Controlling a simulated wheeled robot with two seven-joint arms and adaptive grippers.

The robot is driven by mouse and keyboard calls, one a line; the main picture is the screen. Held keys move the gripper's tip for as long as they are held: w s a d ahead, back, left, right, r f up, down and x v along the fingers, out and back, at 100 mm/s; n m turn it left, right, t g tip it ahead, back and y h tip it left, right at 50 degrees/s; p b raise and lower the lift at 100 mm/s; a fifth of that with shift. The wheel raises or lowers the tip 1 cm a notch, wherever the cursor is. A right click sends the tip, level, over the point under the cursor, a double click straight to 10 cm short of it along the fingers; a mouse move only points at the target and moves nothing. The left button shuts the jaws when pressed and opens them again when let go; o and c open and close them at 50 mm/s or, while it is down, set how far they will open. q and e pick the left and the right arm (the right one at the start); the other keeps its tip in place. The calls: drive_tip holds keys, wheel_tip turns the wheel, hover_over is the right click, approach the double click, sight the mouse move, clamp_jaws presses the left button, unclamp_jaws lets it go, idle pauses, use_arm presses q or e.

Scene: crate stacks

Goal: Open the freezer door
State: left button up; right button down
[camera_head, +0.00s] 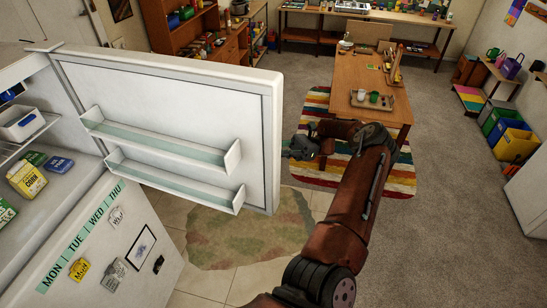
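The white freezer door (195,100) stands wide open at the left, its inner side with two empty shelves facing me. The freezer compartment (50,130) is exposed at the far left, with a yellow corn bag (27,180), a blue packet (59,164) and a white bin (22,122) inside. My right arm reaches up from the bottom. Its gripper (296,149) is just right of the door's free edge, with a small gap showing between them. Its fingers are small and dark, and I cannot tell whether they are open. My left gripper is not in view.
The lower fridge door (105,250), with day labels and magnets, is shut. A wooden table (362,80) stands on a striped rug beyond my gripper. Colored crates (508,130) line the right wall. The floor right of my arm is clear.

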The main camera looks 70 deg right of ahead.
drive_tip(key=shift+s+d+f, duration=0.1)
drive_tip(key=shift+d+f, duration=0.05)
drive_tip(key=shift+d, duration=0.15)
drive_tip(key=c, duration=2)
unclamp_jaws()
drive_tip(key=shift+c, duration=0.2)
drive_tip(key=o, duration=0.4)
drive_tip(key=shift+s+d, duration=0.1)
drive_tip(key=shift+s, duration=0.15)
drive_tip(key=shift+c, duration=0.2)
drive_tip(key=shift+w, duration=0.25)
drive_tip(key=shift+r, duration=5.1)
